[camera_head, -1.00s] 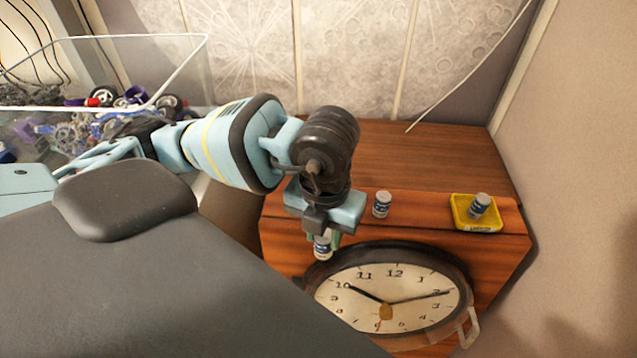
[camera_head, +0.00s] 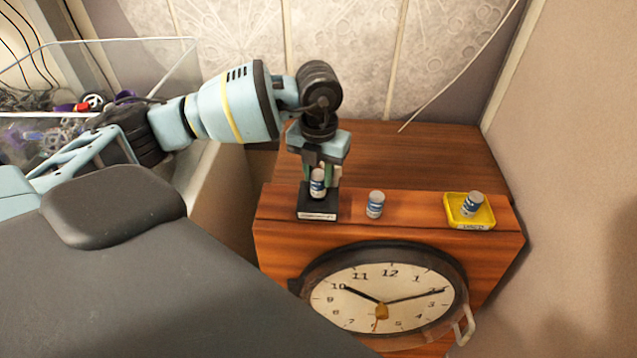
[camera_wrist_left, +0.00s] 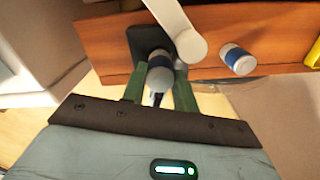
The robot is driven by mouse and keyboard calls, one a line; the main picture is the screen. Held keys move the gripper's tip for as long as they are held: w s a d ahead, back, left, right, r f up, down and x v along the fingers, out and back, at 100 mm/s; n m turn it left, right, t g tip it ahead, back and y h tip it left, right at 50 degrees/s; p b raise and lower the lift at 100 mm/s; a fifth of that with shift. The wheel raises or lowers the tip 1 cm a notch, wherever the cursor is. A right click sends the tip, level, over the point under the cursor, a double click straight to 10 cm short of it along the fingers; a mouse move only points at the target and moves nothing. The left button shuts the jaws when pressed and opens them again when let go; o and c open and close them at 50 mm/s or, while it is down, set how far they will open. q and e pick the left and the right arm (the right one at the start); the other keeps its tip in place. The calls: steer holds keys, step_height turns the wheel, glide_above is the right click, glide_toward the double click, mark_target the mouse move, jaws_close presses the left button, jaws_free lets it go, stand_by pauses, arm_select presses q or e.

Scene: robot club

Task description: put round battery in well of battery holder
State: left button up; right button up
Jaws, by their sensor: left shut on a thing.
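My left gripper (camera_head: 318,172) is shut on a round battery (camera_head: 317,185), blue and white with a grey end. It holds the battery upright over the black battery holder (camera_head: 318,208), which has a white label on its front. The left wrist view shows the battery (camera_wrist_left: 160,76) between the green fingers, with the dark holder (camera_wrist_left: 146,36) beyond it. I cannot tell whether the battery's lower end is inside the well or just above it. My right gripper is not in view.
A second battery (camera_head: 375,204) stands on the wooden cabinet (camera_head: 420,160) right of the holder. A yellow tray (camera_head: 456,219) with another battery (camera_head: 472,203) is farther right. A clock (camera_head: 385,295) is on the cabinet's front. A clear bin of parts (camera_head: 150,75) is at left.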

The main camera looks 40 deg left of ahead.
mark_target(318, 185)
arm_select(q)
steer(key=shift+f, duration=1.7)
steer(key=shift+f, duration=0.15)
steer(key=o, duration=1.1)
steer(key=shift+c, duration=0.2)
step_height(318, 185, up, 12)
steer(key=shift+r, duration=0.15)
